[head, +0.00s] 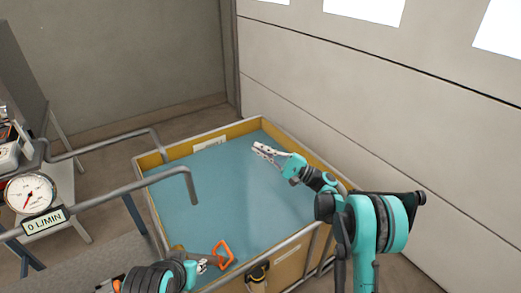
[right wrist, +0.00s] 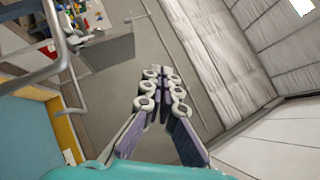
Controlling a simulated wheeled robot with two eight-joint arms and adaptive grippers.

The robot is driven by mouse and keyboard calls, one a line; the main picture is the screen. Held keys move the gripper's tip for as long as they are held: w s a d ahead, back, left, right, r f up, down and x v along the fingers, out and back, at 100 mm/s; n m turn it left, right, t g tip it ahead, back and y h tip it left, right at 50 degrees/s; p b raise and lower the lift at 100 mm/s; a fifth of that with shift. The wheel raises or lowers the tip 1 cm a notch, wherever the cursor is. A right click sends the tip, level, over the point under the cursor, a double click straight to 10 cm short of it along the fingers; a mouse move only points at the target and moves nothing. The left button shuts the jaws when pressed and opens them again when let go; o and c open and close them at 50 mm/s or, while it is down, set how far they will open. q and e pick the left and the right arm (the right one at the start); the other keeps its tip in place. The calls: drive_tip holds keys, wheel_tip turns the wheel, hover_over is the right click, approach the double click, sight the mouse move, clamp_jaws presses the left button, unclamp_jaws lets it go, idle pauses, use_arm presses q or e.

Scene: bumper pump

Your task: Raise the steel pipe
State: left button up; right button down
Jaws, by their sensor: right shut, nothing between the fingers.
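A grey steel pipe (head: 120,193) comes in from the left in the head view and bends down at its end over the blue water of the tub. A second grey pipe (head: 105,144) runs behind it and bends down at the tub's far left. Grey piping (right wrist: 62,48) also shows at the upper left of the right wrist view. My right gripper (head: 256,147) is shut and empty above the tub, apart from both pipes; its fingers (right wrist: 160,73) meet at the tips. My left gripper (head: 204,265) is low in the head view beside an orange handle (head: 222,255); its fingers are too small to read.
The yellow-walled tub (head: 150,160) fills the middle. A gauge (head: 30,193) with a sign reading 0 L/MIN (head: 45,221) stands at the left. A panelled wall (head: 400,120) closes off the right. The space above the water is mostly clear.

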drive_tip(key=shift+d, duration=0.1)
idle(0.6)
drive_tip(key=v, duration=1.2)
drive_tip(key=s+a+n+h, duration=0.2)
drive_tip(key=s+a+h, duration=0.4)
drive_tip(key=s+h, duration=0.45)
drive_tip(key=s+d+f+n+h+b, duration=0.1)
drive_tip(key=s+d+f+n+h, duration=0.2)
drive_tip(key=s, duration=0.7)
drive_tip(key=s+d+f+n+t+h, duration=0.1)
drive_tip(key=s+d+f+n+h, duration=0.2)
drive_tip(key=s+d+h, duration=0.5)
drive_tip(key=s+d+f, duration=0.1)
drive_tip(key=s+d, duration=0.2)
drive_tip(key=shift+b, duration=0.4)
drive_tip(key=shift+s+a, duration=0.1)
